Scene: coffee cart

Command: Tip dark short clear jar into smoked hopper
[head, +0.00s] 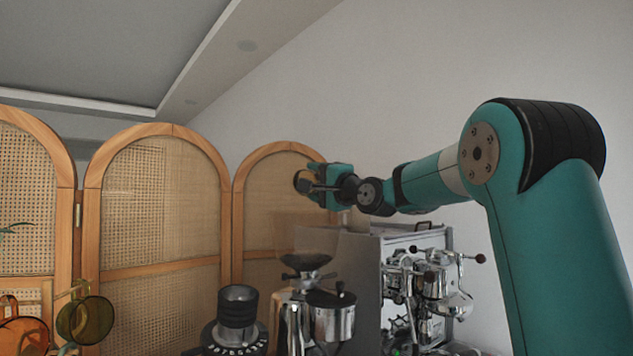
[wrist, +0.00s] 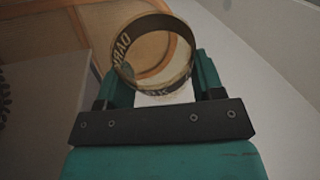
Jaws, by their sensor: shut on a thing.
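My gripper (head: 326,180) is shut on the dark short clear jar (head: 301,182), high above the grinder in the head view. In the wrist view the jar (wrist: 150,24) sits between the fingers, with a dark lettered band around its clear wall. The jar looks tipped onto its side in the head view; its contents cannot be made out. The smoked hopper (head: 315,240) is a see-through brownish cup on top of the grinder, below the jar and apart from it. The hopper is not clearly seen in the wrist view.
A chrome espresso machine (head: 430,285) stands right of the grinder (head: 333,318). A black-topped device (head: 238,305) stands to its left. Wood and cane screens (head: 165,200) stand behind. The air around the jar looks clear.

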